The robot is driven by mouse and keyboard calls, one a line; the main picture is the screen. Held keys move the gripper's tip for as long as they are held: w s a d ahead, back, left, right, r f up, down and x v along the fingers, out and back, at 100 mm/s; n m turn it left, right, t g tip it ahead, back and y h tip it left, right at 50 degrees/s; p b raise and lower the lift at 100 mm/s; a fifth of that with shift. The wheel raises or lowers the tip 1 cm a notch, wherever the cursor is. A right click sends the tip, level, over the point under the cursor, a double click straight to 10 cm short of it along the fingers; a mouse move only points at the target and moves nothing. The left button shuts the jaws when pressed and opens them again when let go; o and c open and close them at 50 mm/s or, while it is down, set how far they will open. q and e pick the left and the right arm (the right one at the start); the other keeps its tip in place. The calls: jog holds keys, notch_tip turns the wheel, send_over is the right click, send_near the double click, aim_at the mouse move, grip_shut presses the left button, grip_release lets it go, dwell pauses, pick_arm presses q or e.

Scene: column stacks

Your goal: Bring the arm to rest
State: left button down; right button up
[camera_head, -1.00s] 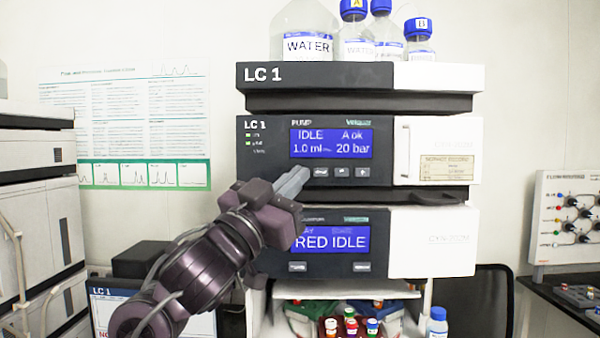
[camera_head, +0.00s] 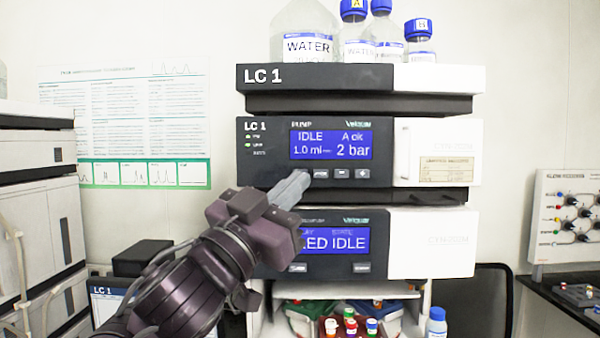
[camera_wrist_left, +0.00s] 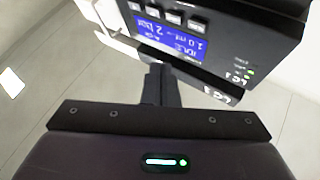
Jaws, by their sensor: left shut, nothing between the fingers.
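My left gripper (camera_head: 291,189) is shut and empty. In the head view its fingertips are in front of the lower left part of the LC 1 pump module (camera_head: 268,150), below and left of its screen, near the button row (camera_head: 340,173). I cannot tell whether they touch it. The pump screen (camera_head: 331,145) reads IDLE and 2 bar. In the left wrist view the shut fingers (camera_wrist_left: 160,84) point toward the pump front, which appears upside down (camera_wrist_left: 210,20). My arm covers part of the lower module's screen (camera_head: 340,240). My right gripper is not in view.
Water and solvent bottles (camera_head: 305,45) stand on top of the stack. Vials (camera_head: 350,326) and a small blue-capped bottle (camera_head: 437,322) are below. Another instrument stack (camera_head: 40,200) is at the left. A monitor (camera_head: 105,305) and a black chair (camera_head: 482,300) stand low on either side.

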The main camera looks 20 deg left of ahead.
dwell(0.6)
